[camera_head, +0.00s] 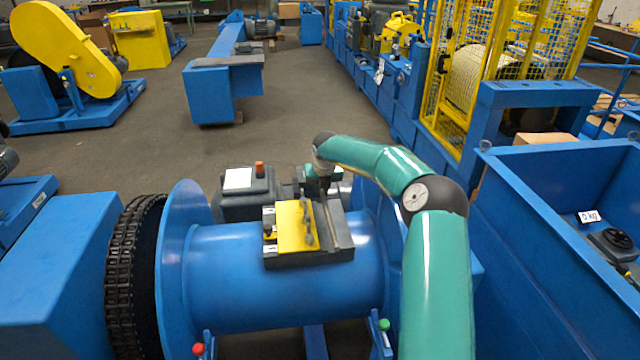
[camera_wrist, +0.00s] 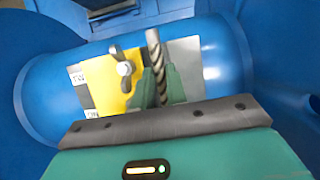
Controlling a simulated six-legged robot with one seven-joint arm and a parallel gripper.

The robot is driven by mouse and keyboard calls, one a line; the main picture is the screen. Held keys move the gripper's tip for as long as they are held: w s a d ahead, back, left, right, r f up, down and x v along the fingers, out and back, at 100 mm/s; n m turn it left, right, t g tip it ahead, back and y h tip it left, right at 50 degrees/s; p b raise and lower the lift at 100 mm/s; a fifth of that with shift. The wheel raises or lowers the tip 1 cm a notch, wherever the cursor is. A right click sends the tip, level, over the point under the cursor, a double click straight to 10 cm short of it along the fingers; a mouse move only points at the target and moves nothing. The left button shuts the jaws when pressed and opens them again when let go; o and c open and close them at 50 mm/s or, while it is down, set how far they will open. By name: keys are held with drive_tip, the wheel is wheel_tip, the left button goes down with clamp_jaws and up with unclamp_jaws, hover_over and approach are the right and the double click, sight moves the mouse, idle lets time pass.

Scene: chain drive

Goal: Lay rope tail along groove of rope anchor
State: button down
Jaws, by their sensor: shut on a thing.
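The rope anchor is a dark block (camera_head: 342,236) on top of the blue drum (camera_head: 225,275), with a yellow plate (camera_head: 292,227) on its left part and a groove running lengthwise beside the plate. A wing-shaped clamp handle (camera_head: 308,225) stands on the plate and shows in the wrist view (camera_wrist: 125,69). My gripper (camera_head: 322,188) is at the anchor's far end. In the wrist view its green fingertips (camera_wrist: 162,85) are shut on the twisted grey rope tail (camera_wrist: 154,50), right of the yellow plate. I cannot tell whether the rope touches the groove floor.
The drum's flange and chain (camera_head: 130,275) stand at the left. A dark motor (camera_head: 245,195) is behind the drum. A blue bin (camera_head: 535,215) is at the right. Red (camera_head: 198,349) and green (camera_head: 384,324) knobs stand in front. Open floor lies beyond.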

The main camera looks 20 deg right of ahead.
drive_tip(key=shift+s+r, duration=0.1)
drive_tip(key=shift+s, duration=0.15)
drive_tip(key=shift+w+f, duration=0.1)
drive_tip(key=shift+f, duration=3.15)
